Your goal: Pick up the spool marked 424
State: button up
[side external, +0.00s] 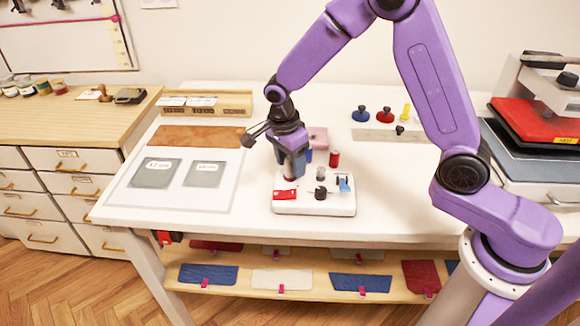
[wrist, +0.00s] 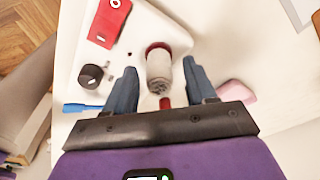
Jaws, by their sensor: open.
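My gripper (side external: 291,172) is open, pointing down over the left back part of a white control board (side external: 315,207) on the table. In the wrist view my fingers (wrist: 161,88) stand apart on either side of a pale grey cylindrical piece (wrist: 158,70) with a dark red ring at its far end; I cannot tell whether the fingers touch it. A red spool-like piece (side external: 334,158) stands behind the board, right of the gripper. It shows in part in the wrist view (wrist: 166,103). No 424 marking is legible, so I cannot tell which spool bears it.
The board carries a red switch (side external: 285,195), a black knob (side external: 320,193), a grey post (side external: 321,172) and a blue lever (side external: 344,184). A pink block (side external: 318,138) lies behind. A white rack (side external: 388,133) holds coloured pieces. The table's right middle is clear.

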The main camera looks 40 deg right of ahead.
jog(key=shift+d+f, duration=0.1)
jog(key=shift+f, duration=0.5)
grip_shut()
jog(key=shift+r, duration=0.1)
